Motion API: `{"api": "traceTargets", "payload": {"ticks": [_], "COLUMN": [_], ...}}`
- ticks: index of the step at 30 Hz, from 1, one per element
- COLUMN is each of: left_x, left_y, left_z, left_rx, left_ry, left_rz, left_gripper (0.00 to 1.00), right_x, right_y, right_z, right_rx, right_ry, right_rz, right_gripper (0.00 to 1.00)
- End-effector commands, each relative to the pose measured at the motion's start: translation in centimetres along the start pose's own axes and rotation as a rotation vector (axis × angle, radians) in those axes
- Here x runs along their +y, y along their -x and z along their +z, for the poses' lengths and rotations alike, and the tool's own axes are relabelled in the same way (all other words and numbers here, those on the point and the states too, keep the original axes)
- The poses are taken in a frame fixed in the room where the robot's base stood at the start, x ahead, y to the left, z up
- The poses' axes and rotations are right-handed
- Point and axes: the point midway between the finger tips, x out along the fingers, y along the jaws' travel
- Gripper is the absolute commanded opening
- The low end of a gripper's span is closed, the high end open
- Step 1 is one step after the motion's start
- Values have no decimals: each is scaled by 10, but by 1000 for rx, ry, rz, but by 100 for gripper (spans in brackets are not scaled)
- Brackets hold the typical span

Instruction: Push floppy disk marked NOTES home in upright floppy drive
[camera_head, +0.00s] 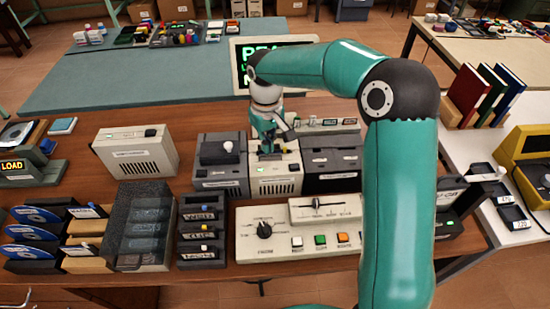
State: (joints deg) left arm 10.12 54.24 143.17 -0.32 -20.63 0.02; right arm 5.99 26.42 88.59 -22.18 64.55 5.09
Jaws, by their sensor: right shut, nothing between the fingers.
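The upright floppy drive seems to be the beige unit (277,186) between two dark grey units on the wooden bench. Its front carries a small green mark and a label too small to read. My right gripper (271,151) points down over the top of this beige unit, shut and with nothing between its fingers. Whether its tips touch the top or something in the slot cannot be told. The floppy disk marked NOTES cannot be made out; the gripper covers the slot area. My left gripper is not in view.
Dark units (220,168) and (332,165) flank the drive closely. A beige control panel (268,217) with a knob and coloured buttons lies in front. A rack of labelled dark trays (201,242) and a clear-lidded box (141,225) stand left. A green-lit screen (240,68) stands behind.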

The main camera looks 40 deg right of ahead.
Motion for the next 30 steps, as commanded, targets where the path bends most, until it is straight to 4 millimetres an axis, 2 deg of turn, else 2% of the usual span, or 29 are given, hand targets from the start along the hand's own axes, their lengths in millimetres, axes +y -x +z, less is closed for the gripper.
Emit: {"api": "traceTargets", "payload": {"ticks": [10,30], "left_x": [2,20], "left_y": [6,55], "left_z": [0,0], "left_rx": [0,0], "left_ry": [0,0], "left_rz": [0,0], "left_gripper": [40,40], "right_x": [0,0], "right_y": [8,71], "right_z": [0,0], "right_rx": [0,0], "right_ry": [0,1], "right_rz": [0,0], "right_gripper": [0,0]}}
